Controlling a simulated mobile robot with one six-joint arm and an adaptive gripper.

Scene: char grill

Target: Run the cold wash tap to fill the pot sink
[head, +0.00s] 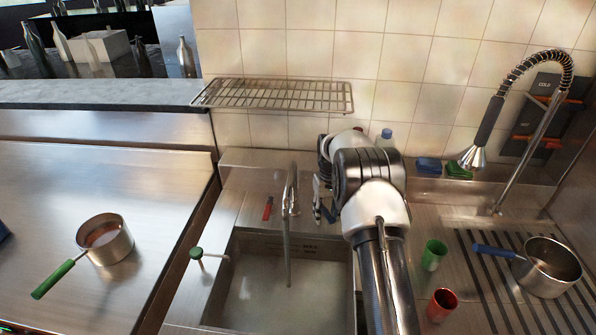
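The pot sink (228,285) is a steel basin at the lower middle. A tall steel spout (291,185) stands behind it and reaches over it. A thin grey vertical streak (288,255) runs below the spout into the basin; I cannot tell whether it is water or pipe. A red tap handle (268,208) lies left of the spout. My gripper (325,214) points down just right of the spout, partly covered by my arm. Its finger opening is too small to judge. Any handle behind the gripper is hidden. A dark wall panel (545,85) at right reads COLD.
A green-knobbed rod (196,253) stands at the sink's left edge. A wire rack (275,95) juts from the wall. A spring spray tap (540,115), a blue-handled pan (546,268), a green cup (434,255) and a red cup (441,304) are right of my arm.

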